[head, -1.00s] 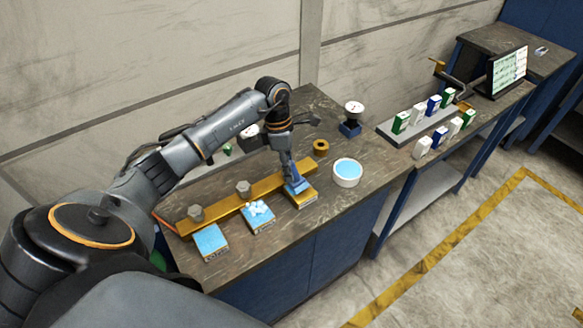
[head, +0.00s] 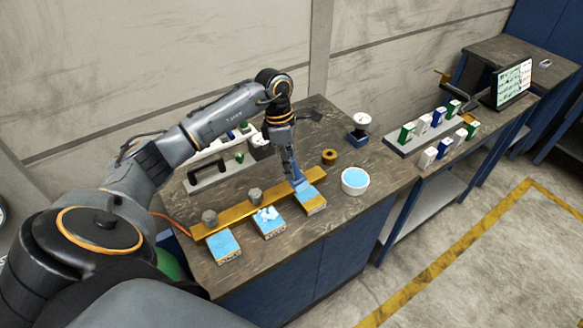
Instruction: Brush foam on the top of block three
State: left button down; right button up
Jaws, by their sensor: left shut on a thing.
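Three low blocks sit in a row in front of a brass bar. The left block (head: 223,246) has a plain blue top. The middle block (head: 268,225) has white foam lumps on its blue top. No block numbers can be read. My left gripper (head: 293,172) is shut on a blue brush (head: 300,185), whose lower end is at the back of the right block; whether it touches is unclear. A white bowl with blue contents (head: 355,181) stands right of the blocks. My right gripper is out of view.
The brass bar (head: 237,212) carries grey knobs behind the blocks. A brass ring (head: 329,157) and a dial on a blue base (head: 359,130) stand behind the bowl.

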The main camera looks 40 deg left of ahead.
pick_arm(q)
jog(key=shift+v, duration=0.8)
jog(key=shift+d+r+p, duration=0.1)
jog(key=shift+d+p, duration=0.15)
jog(key=shift+p, duration=0.05)
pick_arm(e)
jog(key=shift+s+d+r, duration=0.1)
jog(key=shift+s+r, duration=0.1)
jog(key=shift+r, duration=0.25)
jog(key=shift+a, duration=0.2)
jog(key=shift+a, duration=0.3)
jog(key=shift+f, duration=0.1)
